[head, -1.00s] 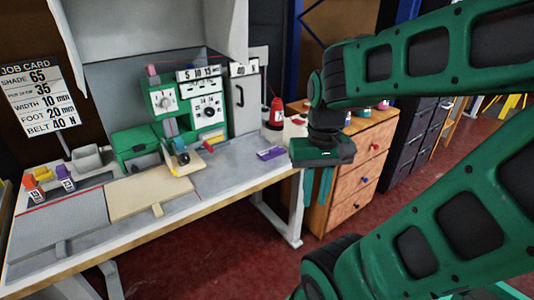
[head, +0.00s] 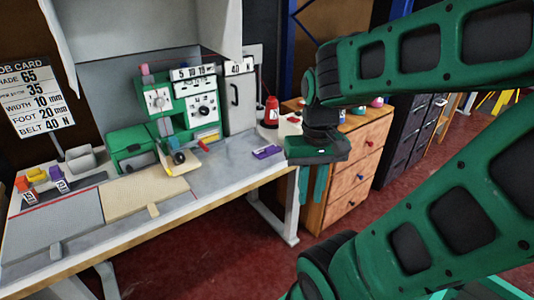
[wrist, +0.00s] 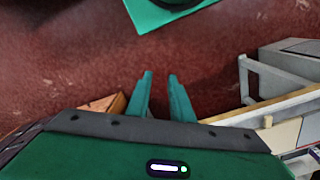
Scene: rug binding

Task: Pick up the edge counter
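A small flat purple block (head: 267,152) with a pale label lies on the right part of the grey workbench; it may be the edge counter, but its label is too small to read. My gripper (head: 312,203) hangs pointing down to the right of the bench, in front of the wooden drawer cabinet. It is apart from the purple block. In the wrist view its two green fingers (wrist: 161,74) stand apart with nothing between them, over the red floor.
A drawer cabinet (head: 352,175) stands right of the bench. Red floor (head: 225,250) lies in front.

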